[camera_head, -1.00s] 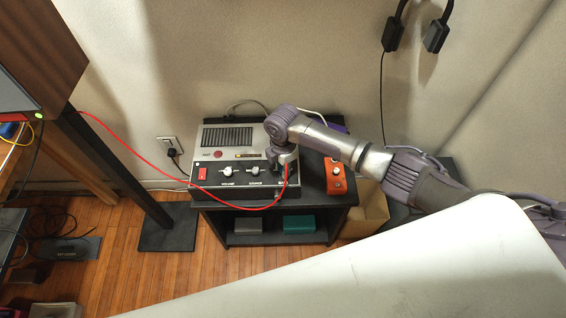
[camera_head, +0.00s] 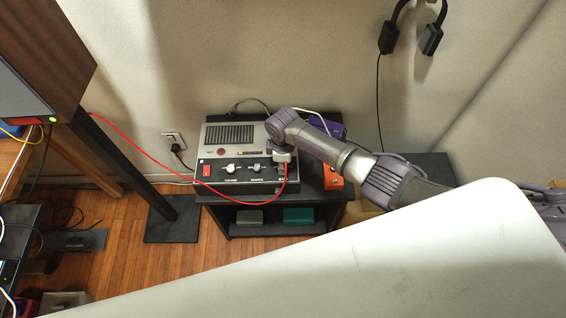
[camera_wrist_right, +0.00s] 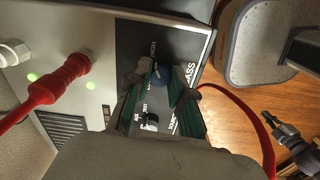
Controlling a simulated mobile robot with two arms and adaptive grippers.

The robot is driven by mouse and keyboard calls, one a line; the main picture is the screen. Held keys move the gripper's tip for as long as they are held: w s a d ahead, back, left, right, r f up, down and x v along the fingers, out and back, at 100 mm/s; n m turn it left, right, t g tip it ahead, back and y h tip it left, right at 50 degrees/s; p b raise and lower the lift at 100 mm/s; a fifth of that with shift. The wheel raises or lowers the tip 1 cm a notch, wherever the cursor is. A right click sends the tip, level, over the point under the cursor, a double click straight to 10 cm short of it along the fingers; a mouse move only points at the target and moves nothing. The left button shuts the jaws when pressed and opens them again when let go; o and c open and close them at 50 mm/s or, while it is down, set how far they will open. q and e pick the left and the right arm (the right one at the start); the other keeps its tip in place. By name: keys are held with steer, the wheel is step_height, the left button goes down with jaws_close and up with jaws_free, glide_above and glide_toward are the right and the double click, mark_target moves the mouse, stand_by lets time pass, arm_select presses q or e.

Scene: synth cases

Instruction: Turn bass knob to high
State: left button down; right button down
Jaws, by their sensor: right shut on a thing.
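The grey and black control unit (camera_head: 213,150) stands on a black stand in the head view. Its front strip has a red switch, a volume knob (camera_head: 230,168) and a source knob (camera_head: 256,168). The bass end at the right is mostly covered by my right gripper (camera_head: 282,160). In the right wrist view, the BASS lettering lies beside a dark bluish knob (camera_wrist_right: 160,76). My right gripper (camera_wrist_right: 160,88) is shut on this bass knob, with its fingers on either side. The fingers partly hide the knob and its marks; its pointer setting is unclear. My left gripper is not in view.
A red cable (camera_head: 150,165) loops from the left to the unit, near my right gripper. An orange box (camera_head: 333,177) and a purple box (camera_head: 326,127) stand to the right. A large wooden cabinet (camera_head: 45,50) is at left. The wooden floor shows below.

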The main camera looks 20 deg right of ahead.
stand_by(0.5)
steer(key=c, duration=1)
jaws_free()
steer(key=shift+r, duration=0.1)
step_height(320, 180, up, 12)
steer(key=shift+f, duration=0.1)
